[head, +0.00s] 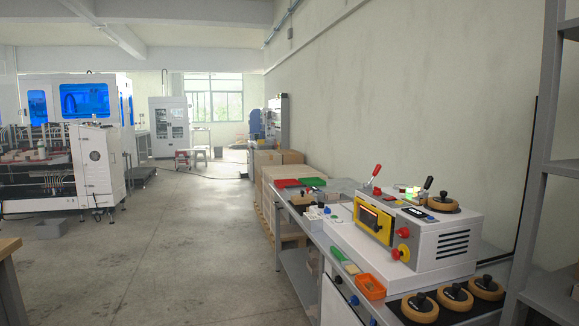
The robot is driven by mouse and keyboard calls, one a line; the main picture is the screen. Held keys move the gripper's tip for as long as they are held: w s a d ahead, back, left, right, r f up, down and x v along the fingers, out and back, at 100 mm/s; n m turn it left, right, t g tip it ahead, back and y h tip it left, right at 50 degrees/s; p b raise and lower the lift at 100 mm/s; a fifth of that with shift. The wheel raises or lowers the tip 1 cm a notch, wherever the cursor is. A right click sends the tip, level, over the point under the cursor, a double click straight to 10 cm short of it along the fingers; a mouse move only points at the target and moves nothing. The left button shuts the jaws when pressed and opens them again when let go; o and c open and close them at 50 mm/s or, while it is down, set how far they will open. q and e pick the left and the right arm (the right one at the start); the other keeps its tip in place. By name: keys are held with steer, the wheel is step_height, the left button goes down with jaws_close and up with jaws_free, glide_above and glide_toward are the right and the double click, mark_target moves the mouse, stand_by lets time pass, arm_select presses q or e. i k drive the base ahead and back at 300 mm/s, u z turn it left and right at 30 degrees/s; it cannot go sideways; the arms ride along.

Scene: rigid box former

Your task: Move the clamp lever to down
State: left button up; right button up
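A white box-forming machine (440,240) stands on the bench at the right. Neither of my grippers is in view.
Round wooden-rimmed pieces (420,306) with black knobs lie on a dark mat at the bench's front right; another (443,204) sits on the machine. An orange bin (370,287) is in front. A grey shelf (545,180) stands at right.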

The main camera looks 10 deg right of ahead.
mark_target(378, 166)
steer(key=u, duration=0.65)
steer(key=i, duration=2.1)
steer(key=z, duration=0.8)
steer(key=i, duration=1.15)
steer(key=z, duration=1.25)
